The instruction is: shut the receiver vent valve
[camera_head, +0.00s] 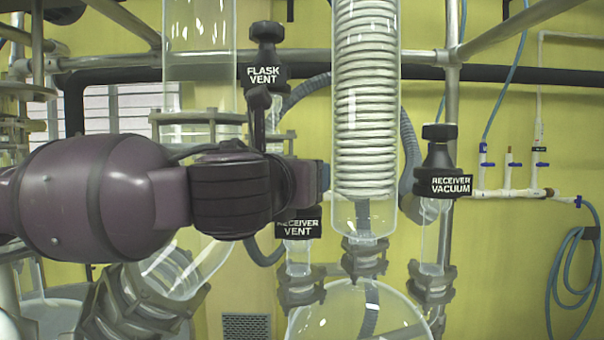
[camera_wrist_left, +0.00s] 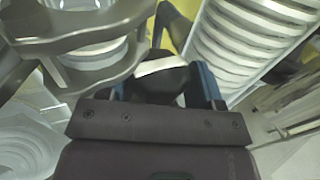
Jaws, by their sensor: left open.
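The receiver vent valve shows in the head view by its black label (camera_head: 298,228) on a glass neck above the round receiver flask. Its knob is hidden behind my left gripper (camera_head: 320,178), which comes in from the left just above the label. In the left wrist view a dark rounded knob with a white-edged band, apparently the receiver vent valve (camera_wrist_left: 160,80), sits between the two blue-padded fingers of my left gripper (camera_wrist_left: 163,84). The fingers are open on either side of it; whether they touch it I cannot tell. My right gripper is not in view.
The coiled glass condenser (camera_head: 365,110) is close right of the gripper. The receiver vacuum valve (camera_head: 440,170) is further right. The glass receiver flask (camera_head: 355,315) lies below. Metal frame bars cross behind.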

